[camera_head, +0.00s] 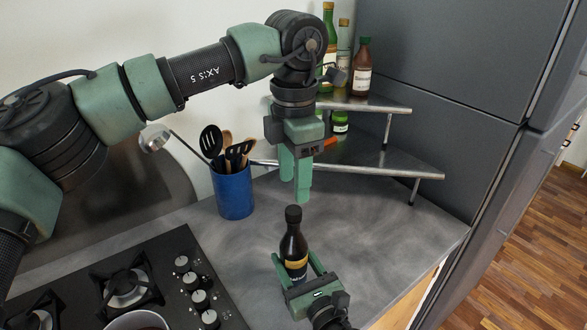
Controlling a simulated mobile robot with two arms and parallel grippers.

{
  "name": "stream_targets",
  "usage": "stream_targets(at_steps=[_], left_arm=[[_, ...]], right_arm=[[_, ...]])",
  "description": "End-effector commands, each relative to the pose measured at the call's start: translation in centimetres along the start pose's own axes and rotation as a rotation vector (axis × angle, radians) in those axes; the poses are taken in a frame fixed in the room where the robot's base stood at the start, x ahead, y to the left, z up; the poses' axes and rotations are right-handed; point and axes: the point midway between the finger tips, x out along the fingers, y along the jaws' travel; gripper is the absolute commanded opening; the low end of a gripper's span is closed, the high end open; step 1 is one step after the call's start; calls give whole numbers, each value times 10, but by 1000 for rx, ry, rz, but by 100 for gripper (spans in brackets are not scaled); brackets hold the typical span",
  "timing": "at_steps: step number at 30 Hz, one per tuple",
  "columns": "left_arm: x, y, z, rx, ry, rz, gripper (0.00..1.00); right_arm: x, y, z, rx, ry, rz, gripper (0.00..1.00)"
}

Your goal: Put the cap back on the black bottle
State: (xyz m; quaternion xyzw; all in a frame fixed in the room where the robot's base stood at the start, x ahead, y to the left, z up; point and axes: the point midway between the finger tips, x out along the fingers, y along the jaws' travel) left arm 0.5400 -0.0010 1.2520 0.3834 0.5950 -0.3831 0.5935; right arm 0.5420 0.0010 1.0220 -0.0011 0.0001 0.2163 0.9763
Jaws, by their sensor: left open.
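The black bottle (293,245) stands upright over the counter, with a yellowish label low on its body. A black cap (293,214) shows on top of its neck; I cannot tell how firmly it sits. My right gripper (297,266) comes from the front, its fingers on both sides of the bottle's lower body, closed around it. The bottle's base is hidden behind this gripper. My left gripper (295,184) points down above and slightly behind the cap. It is open and empty, and its fingertips are apart from the cap.
A blue utensil holder (234,194) with ladle and spatulas stands to the left. A metal corner shelf (375,170) with several bottles and a green-lidded jar (340,122) is behind. A gas hob (125,285) lies front left. The counter (385,235) right of the bottle is clear.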

Motion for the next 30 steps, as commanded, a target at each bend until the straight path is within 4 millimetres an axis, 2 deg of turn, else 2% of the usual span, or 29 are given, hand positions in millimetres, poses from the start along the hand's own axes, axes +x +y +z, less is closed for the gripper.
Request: stream_targets(at_steps=[3, 21, 25, 30], left_arm=[[-2, 0, 0, -278, 0, 1, 49], [-12, 1, 0, -1685, -2, -1, 49], [-13, 1, 0, -1922, -2, -2, 49], [-14, 1, 0, -2109, -3, -2, 49]], right_arm=[[0, 0, 0, -1, 1, -1, 0], [0, 0, 0, -1, 1, -1, 0], [0, 0, 0, -1, 1, -1, 0], [0, 0, 0, -1, 1, -1, 0]])
